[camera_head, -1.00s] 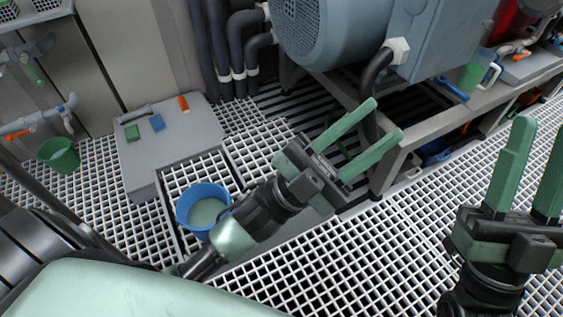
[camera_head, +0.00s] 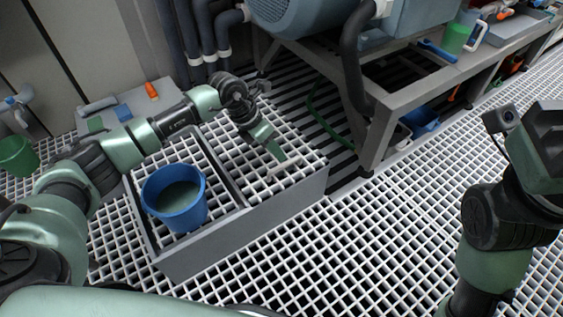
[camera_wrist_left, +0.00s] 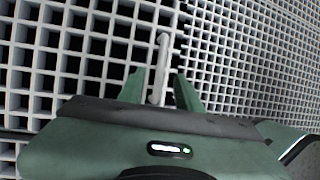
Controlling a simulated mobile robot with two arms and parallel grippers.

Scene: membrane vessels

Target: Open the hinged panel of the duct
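The duct (camera_head: 235,222) is a long grey box in the floor grating, with white grid panels on top. A divider splits the top; the right grid panel (camera_head: 222,170) lies flat and closed. A pale bar handle (camera_head: 287,166) lies near its right end. My left gripper (camera_head: 277,154) points down just over that handle. In the left wrist view the handle (camera_wrist_left: 160,62) runs between the two green fingers of the left gripper (camera_wrist_left: 160,88), which stand apart with gaps beside it. My right arm is at the right edge; its fingertips cannot be made out.
A blue bucket (camera_head: 178,200) stands on the duct's left part. A steel machine frame (camera_head: 375,140) with a large blue-grey motor stands behind right. A grey slab with small blocks lies behind my left arm. The grating in front is clear.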

